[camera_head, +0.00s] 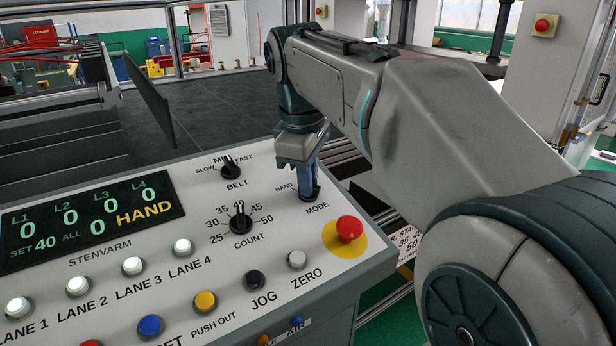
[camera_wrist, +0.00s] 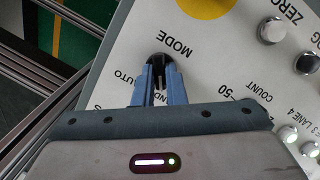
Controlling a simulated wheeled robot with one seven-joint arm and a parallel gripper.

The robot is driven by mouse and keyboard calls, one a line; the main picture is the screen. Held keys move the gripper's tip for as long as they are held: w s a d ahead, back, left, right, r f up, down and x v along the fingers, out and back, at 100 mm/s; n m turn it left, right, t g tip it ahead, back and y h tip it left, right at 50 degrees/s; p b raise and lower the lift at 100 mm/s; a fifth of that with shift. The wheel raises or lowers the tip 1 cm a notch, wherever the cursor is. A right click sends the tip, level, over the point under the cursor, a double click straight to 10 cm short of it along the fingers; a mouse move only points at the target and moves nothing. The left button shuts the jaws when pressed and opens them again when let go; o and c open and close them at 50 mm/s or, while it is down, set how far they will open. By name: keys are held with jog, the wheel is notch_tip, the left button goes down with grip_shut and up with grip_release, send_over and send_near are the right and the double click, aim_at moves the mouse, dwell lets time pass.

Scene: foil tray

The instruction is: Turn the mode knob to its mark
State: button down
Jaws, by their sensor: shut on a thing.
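The mode knob is a small black knob at the right of the white control panel (camera_head: 205,248), above the word MODE. In the head view only its dark base (camera_head: 308,197) shows below my fingers. In the wrist view the knob (camera_wrist: 158,62) sits between the tips of my blue fingers. My gripper (camera_head: 309,188) is shut on it, pointing down; it also shows in the wrist view (camera_wrist: 159,75). The label HAND stands left of the knob in the head view; AUTO shows in the wrist view. The fingers hide where the knob points. The display (camera_head: 90,220) reads HAND.
A red mushroom button (camera_head: 349,228) on a yellow disc stands close in front of the mode knob. The count knob (camera_head: 240,218) and belt knob (camera_head: 230,168) are to the left. Several push buttons line the panel's front. Dark conveyor (camera_head: 200,105) lies behind.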

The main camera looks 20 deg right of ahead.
jog(key=c, duration=1.5)
grip_release()
jog(key=r, duration=0.4)
jog(key=s+a+r, duration=0.1)
jog(key=r, duration=0.4)
jog(key=r+p, duration=0.1)
jog(key=r, duration=0.3)
jog(key=shift+s+a+r, duration=0.25)
jog(key=shift+s+r, duration=0.1)
jog(key=shift+s, duration=0.05)
